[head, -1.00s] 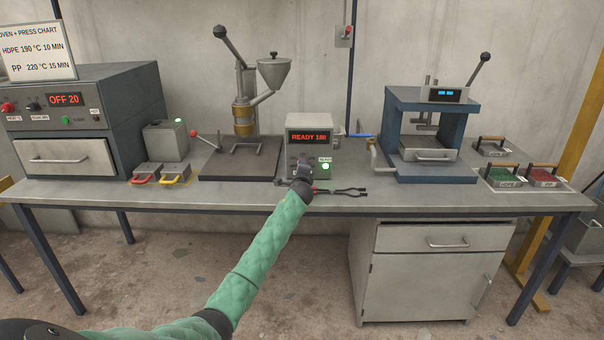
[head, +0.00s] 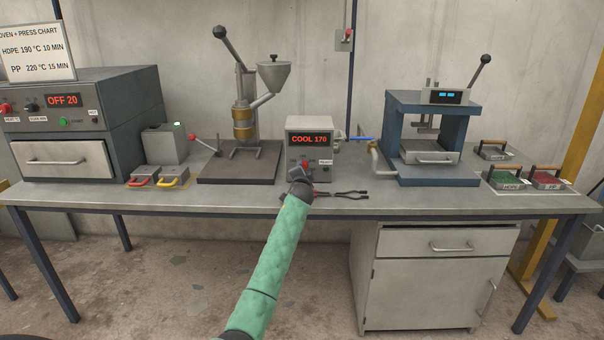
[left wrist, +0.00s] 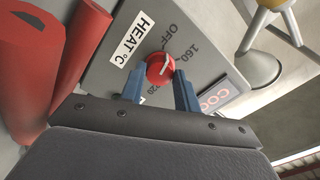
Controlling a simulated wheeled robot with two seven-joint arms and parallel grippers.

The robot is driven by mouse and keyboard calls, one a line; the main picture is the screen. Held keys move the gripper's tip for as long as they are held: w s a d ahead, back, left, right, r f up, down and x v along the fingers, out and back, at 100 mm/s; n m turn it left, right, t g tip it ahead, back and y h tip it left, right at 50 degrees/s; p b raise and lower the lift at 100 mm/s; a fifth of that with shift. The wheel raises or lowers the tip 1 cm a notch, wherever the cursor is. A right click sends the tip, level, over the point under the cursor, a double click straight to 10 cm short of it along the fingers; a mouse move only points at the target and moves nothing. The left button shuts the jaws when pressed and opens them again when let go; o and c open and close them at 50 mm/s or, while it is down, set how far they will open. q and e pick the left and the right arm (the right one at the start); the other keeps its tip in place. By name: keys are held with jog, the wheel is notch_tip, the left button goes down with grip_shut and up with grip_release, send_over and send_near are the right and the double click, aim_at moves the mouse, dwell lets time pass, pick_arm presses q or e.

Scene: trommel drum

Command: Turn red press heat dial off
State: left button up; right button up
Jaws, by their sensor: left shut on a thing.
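The press control box (head: 313,142) stands mid-bench; its red display (head: 309,139) reads COOL 170. Its red heat dial (left wrist: 160,66) shows in the left wrist view beside a HEAT °C label, with OFF and 160 printed around it. The dial's white mark points right in that view, near or just past 160; its exact setting is hard to tell. My left gripper (left wrist: 159,86) is shut on the dial, one blue finger on each side. In the head view the left gripper (head: 302,174) covers most of the dial. My right gripper is not in view.
Dark tongs (head: 345,194) lie on the bench just right of my left gripper. A hopper machine (head: 243,125) stands left of the box and a blue press (head: 456,120) right. An oven (head: 80,110) is at far left. Bench front is mostly clear.

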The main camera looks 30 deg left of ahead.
pick_arm(q)
jog(key=shift+f, duration=0.15)
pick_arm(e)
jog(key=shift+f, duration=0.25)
pick_arm(q)
jog(key=o, duration=1)
jog(key=shift+s+d, duration=0.25)
jog(key=shift+s, duration=0.2)
jog(key=v, duration=0.6)
jog(key=shift+s+d+b, duration=0.2)
jog(key=shift+s+b, duration=0.1)
jog(key=shift+b, duration=0.1)
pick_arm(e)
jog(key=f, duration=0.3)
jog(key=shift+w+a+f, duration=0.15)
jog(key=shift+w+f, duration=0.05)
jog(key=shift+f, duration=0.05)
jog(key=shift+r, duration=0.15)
